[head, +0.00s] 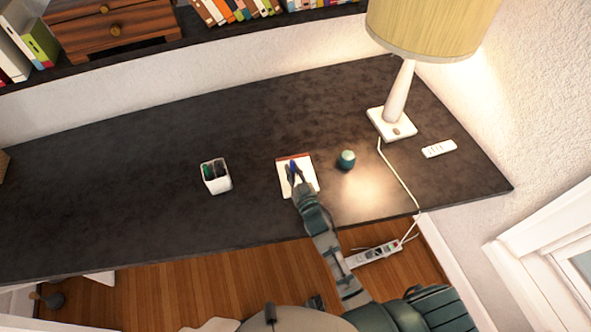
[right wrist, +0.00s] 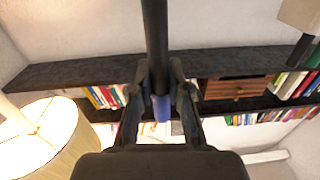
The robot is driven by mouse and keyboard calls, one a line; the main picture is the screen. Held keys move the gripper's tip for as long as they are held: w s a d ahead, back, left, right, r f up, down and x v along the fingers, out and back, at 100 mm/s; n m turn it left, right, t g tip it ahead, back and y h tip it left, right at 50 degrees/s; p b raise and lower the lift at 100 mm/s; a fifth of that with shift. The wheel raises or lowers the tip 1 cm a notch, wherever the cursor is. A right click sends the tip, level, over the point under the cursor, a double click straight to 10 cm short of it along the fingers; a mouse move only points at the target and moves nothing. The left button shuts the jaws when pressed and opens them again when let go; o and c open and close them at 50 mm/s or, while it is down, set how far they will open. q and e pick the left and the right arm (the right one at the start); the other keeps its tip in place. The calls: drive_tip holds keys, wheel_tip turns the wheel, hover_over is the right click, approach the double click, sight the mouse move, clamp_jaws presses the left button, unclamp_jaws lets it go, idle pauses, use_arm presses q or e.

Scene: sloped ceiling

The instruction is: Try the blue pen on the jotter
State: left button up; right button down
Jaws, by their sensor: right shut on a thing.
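The jotter (head: 308,181) is a small white pad with a reddish-brown top edge, lying on the dark desk in the head view. My right gripper (head: 294,178) is over it, shut on the blue pen (head: 292,168). In the right wrist view the pen (right wrist: 156,45) is a dark shaft with a blue end (right wrist: 162,108), held between both fingers of the right gripper (right wrist: 158,85). The gripper hides part of the jotter, and I cannot tell whether the pen touches the paper. My left gripper is not in view.
A white pen cup (head: 217,185) with dark and green pens stands left of the jotter. A round teal object (head: 347,160) sits right of it. A lamp (head: 398,95), its cord and a white strip (head: 439,148) are farther right. The desk's left part (head: 100,200) is clear.

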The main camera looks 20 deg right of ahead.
drive_tip(key=shift+a+r, duration=0.1)
drive_tip(key=shift+a, duration=0.7)
drive_tip(key=d+p, duration=0.1)
drive_tip(key=d, duration=0.3)
drive_tip(key=shift+s+d, duration=0.1)
drive_tip(key=shift+d, duration=0.2)
drive_tip(key=shift+d+f, duration=0.2)
drive_tip(key=shift+d, duration=0.05)
drive_tip(key=shift+a+r+p, duration=0.2)
drive_tip(key=shift+a+p, duration=0.1)
drive_tip(key=shift+a, duration=0.15)
drive_tip(key=shift+s+d+f, duration=0.1)
drive_tip(key=shift+d+f, duration=0.05)
drive_tip(key=shift+d, duration=1.5)
use_arm(q)
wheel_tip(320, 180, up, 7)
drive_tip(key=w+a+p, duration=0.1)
drive_tip(key=p, duration=0.5)
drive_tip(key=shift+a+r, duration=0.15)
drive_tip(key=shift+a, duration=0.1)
use_arm(e)
wheel_tip(320, 180, up, 6)
drive_tip(key=a, duration=0.2)
